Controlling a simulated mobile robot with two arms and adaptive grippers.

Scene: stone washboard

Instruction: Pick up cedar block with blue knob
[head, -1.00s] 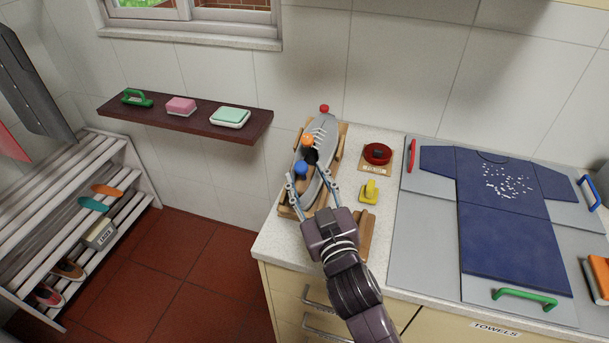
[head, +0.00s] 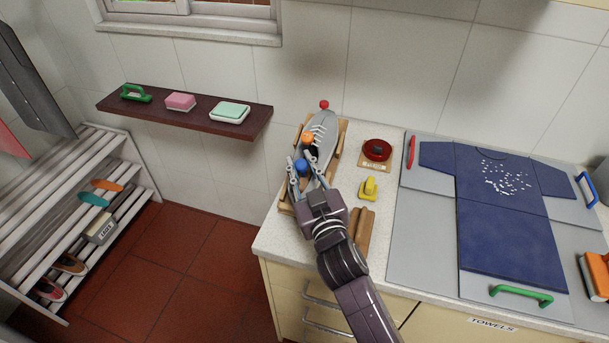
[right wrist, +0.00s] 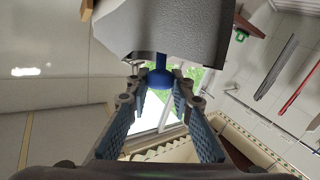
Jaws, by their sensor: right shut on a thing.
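The cedar block that bears the knob is hidden from sight. My right gripper (head: 303,163) has its fingers on either side of the knob and is shut on it. My left gripper is out of view.
A red round tin (head: 376,151), a yellow brush-like thing (head: 369,188) and a wooden piece (head: 362,228) lie right of the holder. Farther right, a blue shirt (head: 500,220) lies on grey boards. The wall shelf (head: 192,115) is at the left.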

